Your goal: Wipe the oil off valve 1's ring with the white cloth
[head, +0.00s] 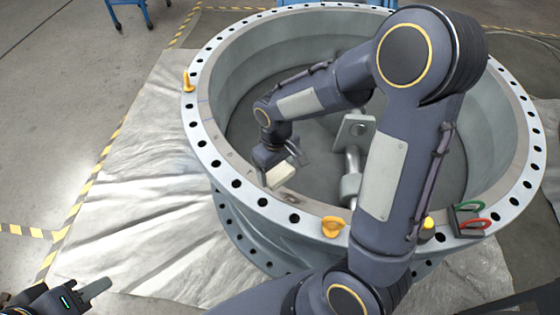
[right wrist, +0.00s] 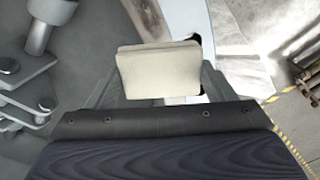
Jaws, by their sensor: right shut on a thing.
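The valve ring (head: 211,160) is a large round grey metal flange with dark bolt holes, open in the middle. My right gripper (head: 281,172) is over the near-left part of its rim, shut on the white cloth (head: 279,177), a folded cream-white pad. The right wrist view shows the cloth (right wrist: 155,70) between the two fingers, over the rim's edge. A faint brownish mark (head: 290,198) shows on the rim just below the cloth; I cannot tell if it is oil. My left gripper (head: 92,291) is at the bottom left, away from the ring; its jaw opening is unclear.
An orange clip (head: 333,226) is on the near rim and another orange piece (head: 187,82) on the left rim. Red and green rings (head: 473,224) sit at the right rim. A metal bracket (head: 354,131) stands inside the valve. A pale sheet (head: 140,190) covers the floor.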

